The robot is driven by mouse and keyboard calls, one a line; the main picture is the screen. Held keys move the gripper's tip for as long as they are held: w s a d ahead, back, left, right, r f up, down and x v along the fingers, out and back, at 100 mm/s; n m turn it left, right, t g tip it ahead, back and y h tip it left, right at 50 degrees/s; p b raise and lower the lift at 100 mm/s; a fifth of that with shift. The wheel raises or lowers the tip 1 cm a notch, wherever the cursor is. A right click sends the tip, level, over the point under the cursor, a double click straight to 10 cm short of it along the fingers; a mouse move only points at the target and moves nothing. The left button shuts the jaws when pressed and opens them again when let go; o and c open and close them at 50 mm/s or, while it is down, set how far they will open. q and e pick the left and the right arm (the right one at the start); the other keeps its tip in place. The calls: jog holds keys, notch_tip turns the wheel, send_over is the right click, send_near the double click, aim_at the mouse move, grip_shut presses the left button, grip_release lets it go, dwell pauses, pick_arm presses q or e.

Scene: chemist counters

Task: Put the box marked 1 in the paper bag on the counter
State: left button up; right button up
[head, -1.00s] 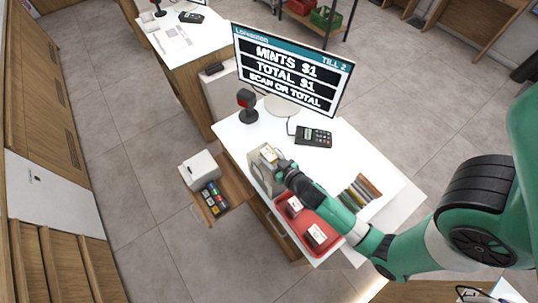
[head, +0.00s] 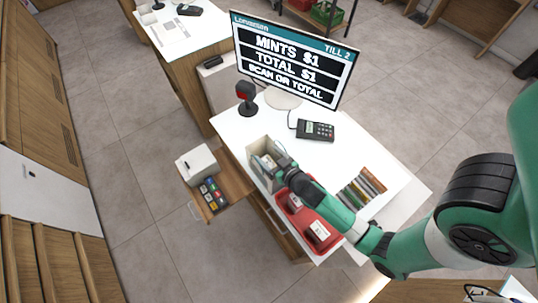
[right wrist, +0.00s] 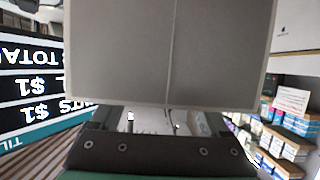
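The paper bag (head: 256,172), greyish beige and open at the top, stands at the left edge of the white counter. My right gripper (head: 271,162) reaches down into its mouth. A small pale box (head: 266,160) shows at the fingertips inside the bag; its marking is too small to read. In the right wrist view a grey creased panel, apparently the bag's wall (right wrist: 170,55), fills the middle. The fingers (right wrist: 163,122) stand apart beneath it, and their tips and the box are hidden there. My left gripper is out of view.
A red tray (head: 309,247) with two white boxes (head: 319,231) lies in front of the bag. A card terminal (head: 315,130), a scanner (head: 246,98), a screen (head: 292,62) and a rack of slim packets (head: 362,189) surround it. A drawer (head: 232,180) juts out left.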

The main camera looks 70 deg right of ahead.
jog(key=shift+s, duration=0.1)
jog(key=b+v, duration=0.2)
jog(key=v, duration=0.9)
notch_tip(320, 180, up, 7)
jog(key=p, duration=0.6)
jog(key=shift+s, duration=0.2)
jog(key=shift+a+r, duration=0.1)
jog(key=shift+a, duration=0.05)
